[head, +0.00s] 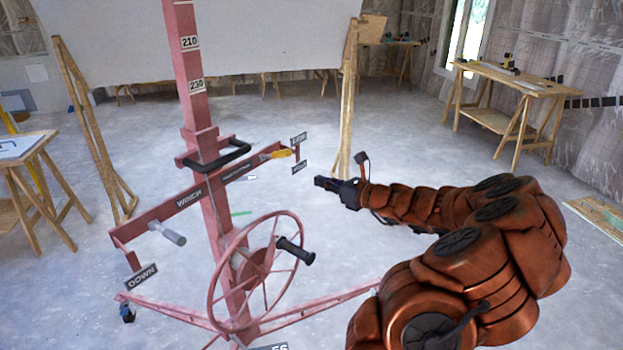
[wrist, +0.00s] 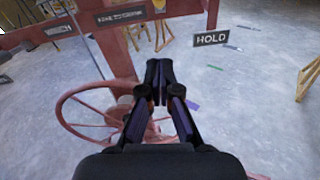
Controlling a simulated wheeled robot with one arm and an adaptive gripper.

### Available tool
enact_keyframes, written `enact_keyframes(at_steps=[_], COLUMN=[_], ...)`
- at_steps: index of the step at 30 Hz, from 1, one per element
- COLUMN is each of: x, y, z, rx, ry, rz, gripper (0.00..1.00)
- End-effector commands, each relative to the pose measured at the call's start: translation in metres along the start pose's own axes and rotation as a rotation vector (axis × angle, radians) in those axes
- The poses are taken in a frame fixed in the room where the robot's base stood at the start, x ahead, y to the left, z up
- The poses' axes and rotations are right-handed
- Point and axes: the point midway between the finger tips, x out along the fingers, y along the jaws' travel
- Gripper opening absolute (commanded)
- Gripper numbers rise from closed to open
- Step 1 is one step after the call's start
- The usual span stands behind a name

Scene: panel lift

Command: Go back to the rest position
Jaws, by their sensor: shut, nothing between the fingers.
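My gripper (head: 326,183) is at the end of my orange-brown arm, right of the red panel lift (head: 205,170). In the head view it is apart from the lift, with bare floor around it. In the wrist view my gripper (wrist: 159,66) has its fingertips together and nothing between them. The lift's red handwheel (head: 216,285) with a black knob (head: 296,250) stands lower left of my gripper. The handwheel also shows in the wrist view (wrist: 68,112), partly hidden behind the fingers. A yellow-handled lever (head: 277,154) is on the lift's crossbar, near small label plates.
A large white panel (head: 270,35) stands behind the lift, with wooden supports (head: 346,105) at its sides. A wooden workbench (head: 510,82) stands at the back right and another table (head: 22,150) at the left. Grey floor (head: 430,140) is open behind my arm.

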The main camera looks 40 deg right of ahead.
Motion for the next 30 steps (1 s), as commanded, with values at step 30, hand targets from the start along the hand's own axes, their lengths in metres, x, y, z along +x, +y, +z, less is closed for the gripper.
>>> enact_keyframes(at_steps=[30], x=[0.018], y=[0.357], z=[-0.002], rx=[-0.962], ry=[0.133], rz=[0.928], gripper=[0.00])
